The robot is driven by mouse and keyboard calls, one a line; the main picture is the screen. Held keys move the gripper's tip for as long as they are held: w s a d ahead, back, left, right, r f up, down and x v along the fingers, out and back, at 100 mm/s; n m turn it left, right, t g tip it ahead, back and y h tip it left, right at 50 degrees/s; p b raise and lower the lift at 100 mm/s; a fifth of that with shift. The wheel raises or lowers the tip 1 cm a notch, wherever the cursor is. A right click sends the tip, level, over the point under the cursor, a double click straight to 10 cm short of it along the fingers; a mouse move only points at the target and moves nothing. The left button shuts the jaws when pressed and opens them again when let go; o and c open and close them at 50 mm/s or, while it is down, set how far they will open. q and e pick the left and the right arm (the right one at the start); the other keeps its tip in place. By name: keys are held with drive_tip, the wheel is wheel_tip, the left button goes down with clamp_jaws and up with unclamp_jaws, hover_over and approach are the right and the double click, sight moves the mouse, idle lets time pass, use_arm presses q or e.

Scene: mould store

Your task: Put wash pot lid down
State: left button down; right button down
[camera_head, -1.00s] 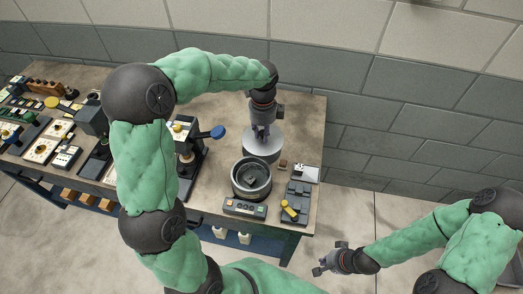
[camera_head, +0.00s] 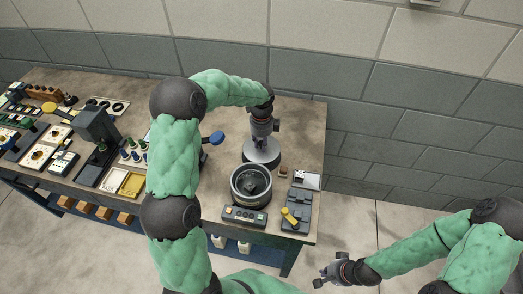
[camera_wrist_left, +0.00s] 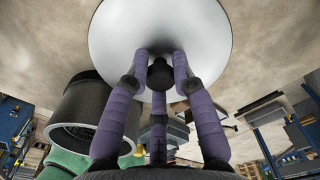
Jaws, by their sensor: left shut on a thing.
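The wash pot lid (camera_head: 262,156) is a round grey disc at the back right of the bench. In the left wrist view the lid (camera_wrist_left: 205,40) fills the top, with a dark knob between my fingers. My left gripper (camera_head: 262,142) is shut on that knob, above the lid. I cannot tell whether the lid touches the bench. The wash pot (camera_head: 250,184) stands uncovered just in front of the lid, with something dark inside; its side shows in the left wrist view (camera_wrist_left: 85,105). My right gripper (camera_head: 322,279) is off the bench at the lower right, with its fingers seeming apart.
A control box (camera_head: 245,217) with buttons stands in front of the pot. A dark block with a yellow handle (camera_head: 291,217) and a small light tray (camera_head: 307,180) are to its right. A blue-knobbed press is partly hidden by my left arm. The bench's back right corner is clear.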

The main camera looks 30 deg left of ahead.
use_arm(q)
wheel_tip(320, 180, down, 4)
drive_tip(key=shift+b, duration=0.3)
drive_tip(key=c, duration=1)
unclamp_jaws()
drive_tip(key=shift+f, duration=0.1)
drive_tip(key=shift+c, duration=0.2)
wheel_tip(320, 180, up, 12)
drive_tip(key=shift+r+p, duration=0.2)
drive_tip(key=shift+p, duration=1)
